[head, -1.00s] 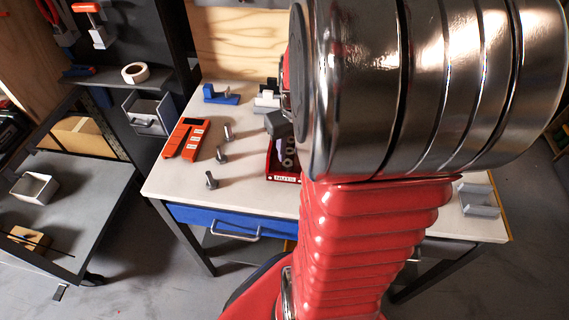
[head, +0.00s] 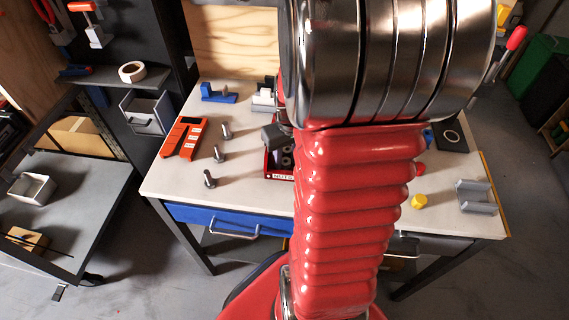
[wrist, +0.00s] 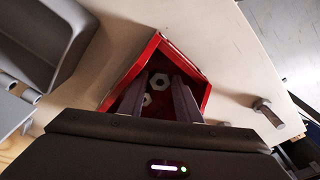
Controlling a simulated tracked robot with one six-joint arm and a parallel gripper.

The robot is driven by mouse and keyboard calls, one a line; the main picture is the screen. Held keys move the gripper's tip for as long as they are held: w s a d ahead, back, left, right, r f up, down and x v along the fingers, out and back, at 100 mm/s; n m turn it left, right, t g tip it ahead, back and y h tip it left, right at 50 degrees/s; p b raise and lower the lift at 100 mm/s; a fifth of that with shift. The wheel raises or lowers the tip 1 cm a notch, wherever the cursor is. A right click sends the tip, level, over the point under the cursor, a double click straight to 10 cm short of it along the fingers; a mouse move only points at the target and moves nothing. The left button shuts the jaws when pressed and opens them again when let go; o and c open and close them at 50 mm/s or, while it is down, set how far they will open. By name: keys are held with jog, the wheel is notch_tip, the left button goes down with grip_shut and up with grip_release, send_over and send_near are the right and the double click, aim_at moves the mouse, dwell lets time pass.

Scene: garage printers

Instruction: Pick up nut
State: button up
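The red bin (head: 280,177), its front label partly readable as nuts, stands on the workbench and is partly hidden by my arm. In the head view my arm hides most of the gripper.
Several bolts (head: 209,179) stand on the bench left of the bin, with an orange tool (head: 184,138) beyond them. A blue holder (head: 218,93) sits at the back. On the right are a yellow piece (head: 419,201) and a grey bracket (head: 475,197).

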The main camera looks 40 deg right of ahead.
jog(key=shift+c, duration=0.2)
grip_shut()
notch_tip(320, 180, up, 10)
dwell(0.7)
dwell(0.4)
